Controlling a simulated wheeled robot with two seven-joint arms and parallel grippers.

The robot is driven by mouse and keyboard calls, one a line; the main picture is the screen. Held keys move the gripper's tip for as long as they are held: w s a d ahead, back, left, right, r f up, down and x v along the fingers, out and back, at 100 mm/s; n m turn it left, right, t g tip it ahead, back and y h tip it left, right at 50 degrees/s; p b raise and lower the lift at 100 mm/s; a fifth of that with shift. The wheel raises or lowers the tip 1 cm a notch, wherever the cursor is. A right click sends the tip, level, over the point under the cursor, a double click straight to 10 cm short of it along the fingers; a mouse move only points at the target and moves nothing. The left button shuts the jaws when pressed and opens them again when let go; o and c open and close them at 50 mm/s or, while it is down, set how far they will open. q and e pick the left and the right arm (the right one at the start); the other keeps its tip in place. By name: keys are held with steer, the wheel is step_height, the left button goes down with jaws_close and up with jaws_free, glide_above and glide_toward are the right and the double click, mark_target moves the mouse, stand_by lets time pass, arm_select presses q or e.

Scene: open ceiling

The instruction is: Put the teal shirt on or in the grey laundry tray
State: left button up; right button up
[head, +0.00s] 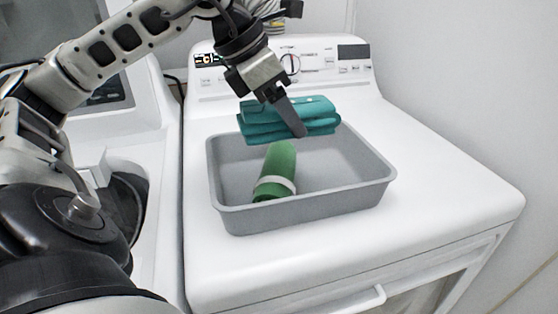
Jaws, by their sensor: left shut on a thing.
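The teal shirt (317,108) is a folded bundle at the back of the grey laundry tray, in the head view. My left gripper (297,128) comes in from the upper left and is shut on the shirt. The shirt appears held above the back part of the grey laundry tray (300,219); I cannot tell whether it touches the rim. The tray stands on top of a white machine. My right gripper is not in view.
A rolled green cloth (280,166) with a pale band lies inside the tray, left of its middle. The right part of the tray floor is bare. The white machine (440,190) has a control panel at the back and free top surface to the right. A wall stands at the right.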

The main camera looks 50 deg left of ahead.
arm_select(q)
steer(key=a+f, duration=0.1)
steer(key=w+a+f+b, duration=0.1)
steer(key=shift+f, duration=0.35)
steer(key=f+b, duration=0.1)
steer(key=a+f+b, duration=0.1)
steer(key=f, duration=0.1)
steer(key=shift+f, duration=0.1)
steer(key=shift+w+d+f, duration=0.1)
steer(key=shift+f, duration=0.2)
steer(key=shift+f+b, duration=0.1)
steer(key=shift+b, duration=0.2)
steer(key=shift+f+b, duration=0.4)
steer(key=shift+b, duration=0.05)
steer(key=o, duration=1.1)
